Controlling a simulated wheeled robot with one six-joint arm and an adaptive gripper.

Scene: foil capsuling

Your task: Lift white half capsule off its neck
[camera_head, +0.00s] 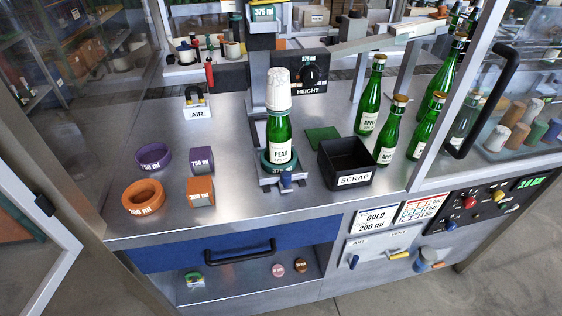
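A white half capsule (278,90) sits over the neck of a green bottle labelled PEAR (279,140). It covers the neck and looks crumpled at the top. The bottle stands upright in a dark green ring (265,164) on a small metal stand at the middle of the bench, in front of a grey column. My gripper is not in view, and nothing touches the capsule from the front.
A black SCRAP bin (346,164) stands right of the bottle, with several green bottles (390,130) beyond it. A HEIGHT dial box (308,74) is behind. Purple (153,158) and orange rings (143,197) lie at left.

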